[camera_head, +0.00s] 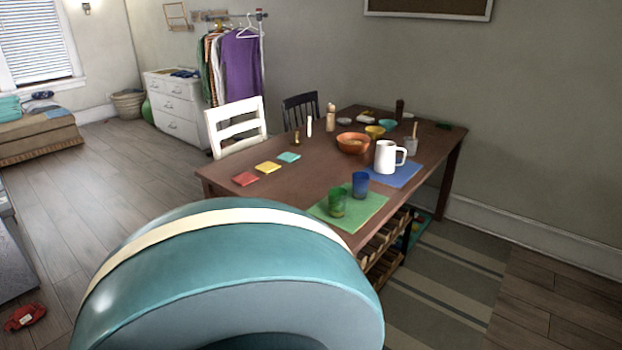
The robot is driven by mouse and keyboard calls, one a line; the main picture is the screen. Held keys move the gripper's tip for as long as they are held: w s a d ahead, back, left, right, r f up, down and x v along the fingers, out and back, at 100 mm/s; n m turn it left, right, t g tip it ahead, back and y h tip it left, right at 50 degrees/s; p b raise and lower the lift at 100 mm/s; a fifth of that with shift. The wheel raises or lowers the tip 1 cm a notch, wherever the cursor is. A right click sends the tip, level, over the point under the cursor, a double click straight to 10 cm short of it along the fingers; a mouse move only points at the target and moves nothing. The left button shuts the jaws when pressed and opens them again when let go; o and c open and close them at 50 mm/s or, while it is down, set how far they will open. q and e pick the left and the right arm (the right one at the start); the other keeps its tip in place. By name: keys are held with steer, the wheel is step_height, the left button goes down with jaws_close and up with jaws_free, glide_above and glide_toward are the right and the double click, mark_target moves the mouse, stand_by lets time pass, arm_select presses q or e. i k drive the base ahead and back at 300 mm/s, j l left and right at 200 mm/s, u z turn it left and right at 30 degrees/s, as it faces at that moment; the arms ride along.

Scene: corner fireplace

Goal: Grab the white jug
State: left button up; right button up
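The white jug (385,157) stands upright on a blue mat (408,174) near the right side of the brown wooden table (318,180). Its handle points to the right. An orange bowl (352,143) is behind it to the left, and a grey cup (411,146) is behind it to the right. Neither of my grippers is in the picture, and nothing touches the jug.
A blue glass (361,184) and a green glass (337,201) stand on a green mat. A striped rug (450,290) lies at right.

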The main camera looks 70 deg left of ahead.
mark_target(385, 163)
steer(key=u, duration=2.1)
